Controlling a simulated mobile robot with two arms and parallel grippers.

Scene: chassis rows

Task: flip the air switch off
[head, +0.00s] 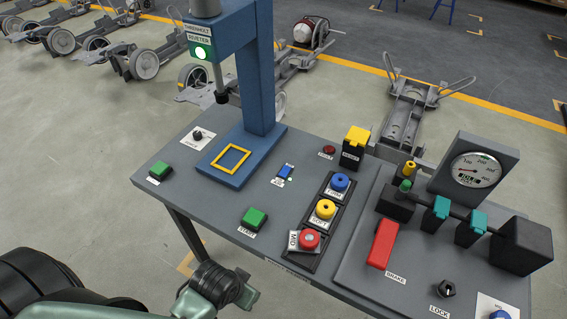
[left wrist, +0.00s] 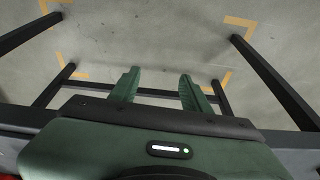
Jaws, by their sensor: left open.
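A small blue rocker switch (head: 285,171) sits on the grey bench top, right of the blue press column. A small label lies beside it, too small to read for sure; it looks like the air switch. I cannot tell which way its rocker is tipped. In the left wrist view my left gripper (left wrist: 157,82) is open, its two green fingers apart with nothing between them. It points at the floor among dark bench legs, away from the switch. In the head view only part of my left arm shows at the lower left. My right gripper is in neither view.
The bench (head: 222,213) also carries a green start button (head: 254,217), a column of blue, yellow and red buttons, a yellow-topped block (head: 355,142) and a red brake lever (head: 382,244). The blue press (head: 262,70) rises behind the switch.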

